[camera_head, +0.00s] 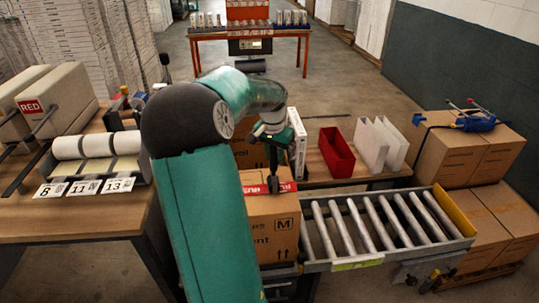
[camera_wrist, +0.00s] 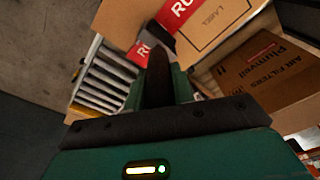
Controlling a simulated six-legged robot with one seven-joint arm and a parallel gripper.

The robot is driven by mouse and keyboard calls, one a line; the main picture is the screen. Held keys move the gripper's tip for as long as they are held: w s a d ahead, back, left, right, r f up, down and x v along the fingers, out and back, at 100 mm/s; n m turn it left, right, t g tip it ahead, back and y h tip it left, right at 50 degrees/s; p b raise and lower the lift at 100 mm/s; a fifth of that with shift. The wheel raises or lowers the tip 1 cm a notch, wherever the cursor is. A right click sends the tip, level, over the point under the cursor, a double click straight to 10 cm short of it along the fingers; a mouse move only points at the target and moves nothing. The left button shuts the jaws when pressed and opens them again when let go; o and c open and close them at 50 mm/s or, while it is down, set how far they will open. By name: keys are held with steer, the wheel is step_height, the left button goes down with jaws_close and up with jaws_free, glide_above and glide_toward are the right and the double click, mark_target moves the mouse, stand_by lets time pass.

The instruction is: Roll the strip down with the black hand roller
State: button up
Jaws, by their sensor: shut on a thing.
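A cardboard carton (camera_head: 272,225) stands at the left end of the roller conveyor. A red strip with white letters (camera_head: 288,187) runs along its top and onto the front edge. The strip also shows in the wrist view (camera_wrist: 182,12) beside a printed label panel. My gripper (camera_head: 272,150) is above the carton, shut on the dark hand roller (camera_head: 273,184). The roller's lower end is at the strip; whether it touches cannot be told. In the wrist view a dark upright shape (camera_wrist: 158,75) hides part of the strip, and the roller's wheel cannot be made out.
The roller conveyor (camera_head: 380,222) extends right of the carton. Behind it a table holds a red bin (camera_head: 336,152) and white filters (camera_head: 378,145). A bench with label rolls (camera_head: 98,144) stands left. Stacked cartons (camera_head: 465,150) carry a blue tool (camera_head: 476,122) at right.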

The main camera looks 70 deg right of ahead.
steer(key=s, duration=0.1)
steer(key=s+d, duration=0.2)
steer(key=s, duration=0.1)
stand_by(0.6)
step_height(320, 180, up, 8)
stand_by(0.9)
